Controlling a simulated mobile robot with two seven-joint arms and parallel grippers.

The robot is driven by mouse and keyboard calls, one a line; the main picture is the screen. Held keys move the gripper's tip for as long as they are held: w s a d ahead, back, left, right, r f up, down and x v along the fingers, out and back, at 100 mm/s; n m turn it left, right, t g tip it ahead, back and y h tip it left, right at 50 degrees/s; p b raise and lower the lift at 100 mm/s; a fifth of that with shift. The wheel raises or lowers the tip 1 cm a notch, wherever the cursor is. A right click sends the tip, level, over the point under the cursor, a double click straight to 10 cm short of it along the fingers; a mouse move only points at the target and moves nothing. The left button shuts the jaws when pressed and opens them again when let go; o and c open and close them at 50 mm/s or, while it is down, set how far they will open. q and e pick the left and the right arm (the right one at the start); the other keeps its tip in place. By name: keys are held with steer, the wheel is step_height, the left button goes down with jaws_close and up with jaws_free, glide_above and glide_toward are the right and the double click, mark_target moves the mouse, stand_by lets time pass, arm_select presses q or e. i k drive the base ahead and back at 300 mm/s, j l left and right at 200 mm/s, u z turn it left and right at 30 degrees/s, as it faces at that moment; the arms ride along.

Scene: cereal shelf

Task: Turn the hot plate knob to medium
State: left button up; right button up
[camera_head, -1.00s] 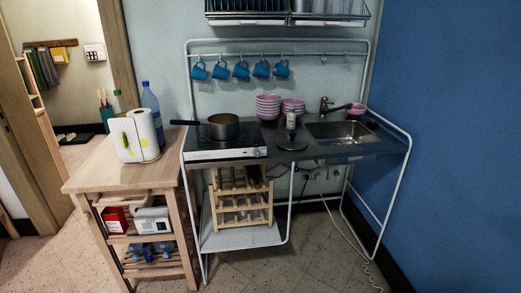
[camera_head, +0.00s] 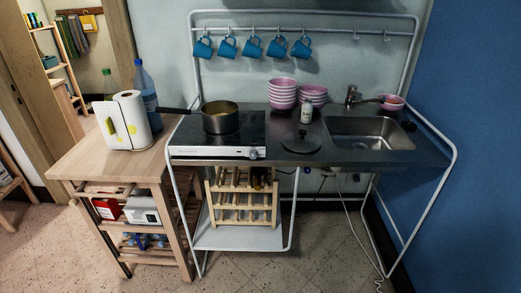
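A hot plate (camera_head: 190,151) with a black top and a white front panel sits on the left end of the dark metal counter. Its small dark knob (camera_head: 254,153) is at the right end of the front panel; its setting is too small to read. A dark pot (camera_head: 220,124) stands on the hot plate, its handle pointing left. Neither of my grippers is in view.
A wooden cart (camera_head: 80,164) with a paper towel roll (camera_head: 134,118) and bottles stands left of the counter. A dark lid (camera_head: 302,142) and a small bottle (camera_head: 306,112) are right of the hot plate, before stacked pink bowls (camera_head: 282,93). A sink (camera_head: 365,133) is further right. Floor in front is clear.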

mark_target(253, 154)
steer(key=i+l+u, duration=0.1)
steer(key=i+l, duration=0.25)
steer(key=i+l+u, duration=0.1)
steer(key=i+l, duration=0.2)
steer(key=l, duration=0.2)
